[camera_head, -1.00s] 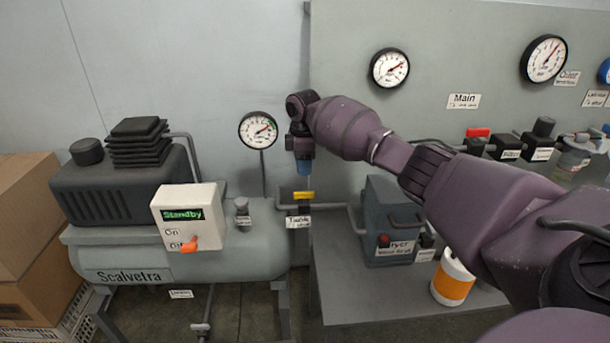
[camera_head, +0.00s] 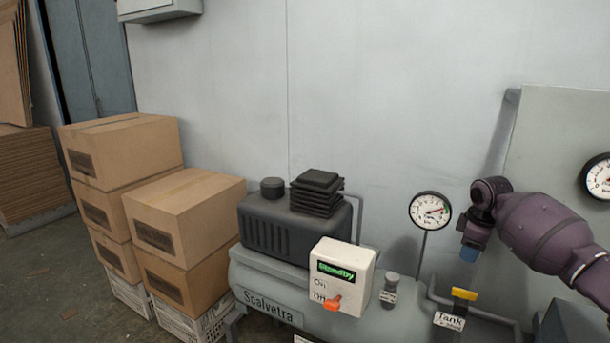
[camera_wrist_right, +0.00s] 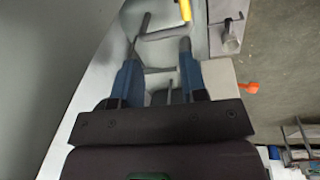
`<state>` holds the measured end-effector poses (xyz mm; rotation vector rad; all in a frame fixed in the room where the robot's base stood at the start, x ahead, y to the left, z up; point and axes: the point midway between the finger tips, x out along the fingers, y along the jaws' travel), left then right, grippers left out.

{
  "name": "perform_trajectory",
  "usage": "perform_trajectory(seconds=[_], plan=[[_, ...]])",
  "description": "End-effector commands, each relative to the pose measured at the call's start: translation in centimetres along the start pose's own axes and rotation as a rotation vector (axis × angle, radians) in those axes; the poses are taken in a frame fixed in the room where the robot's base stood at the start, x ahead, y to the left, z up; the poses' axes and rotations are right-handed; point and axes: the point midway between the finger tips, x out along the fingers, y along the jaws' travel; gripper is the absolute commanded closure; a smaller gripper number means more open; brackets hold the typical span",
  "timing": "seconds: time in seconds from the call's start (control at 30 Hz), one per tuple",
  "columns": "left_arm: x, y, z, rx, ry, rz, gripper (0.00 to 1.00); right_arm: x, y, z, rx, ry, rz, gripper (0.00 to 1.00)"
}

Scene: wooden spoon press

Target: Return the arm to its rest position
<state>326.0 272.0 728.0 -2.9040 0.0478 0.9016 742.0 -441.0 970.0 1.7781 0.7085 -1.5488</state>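My right arm (camera_head: 548,232) reaches in from the right edge of the head view. Its gripper (camera_head: 469,254) points down in front of the wall, just right of the tank gauge (camera_head: 430,210) and above the yellow-handled tank valve (camera_head: 463,294). In the right wrist view the two blue fingers of the gripper (camera_wrist_right: 158,62) stand apart with nothing held between them. The yellow handle (camera_wrist_right: 185,9) shows beyond them. My left gripper is in neither view.
The compressor (camera_head: 275,283) carries a white control box (camera_head: 343,277) reading "Standby", with its orange switch (camera_head: 333,303) by the Off label. Stacked cardboard boxes (camera_head: 185,215) stand left of it. A grey panel (camera_head: 560,150) with another gauge (camera_head: 598,178) is at right.

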Motion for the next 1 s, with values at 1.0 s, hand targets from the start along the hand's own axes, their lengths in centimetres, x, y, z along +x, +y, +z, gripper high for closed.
perform_trajectory(seconds=[1.0], plan=[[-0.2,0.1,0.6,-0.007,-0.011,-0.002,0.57,5.1,-19.4,-10.6,0.253,0.997,0.506,0.61]])
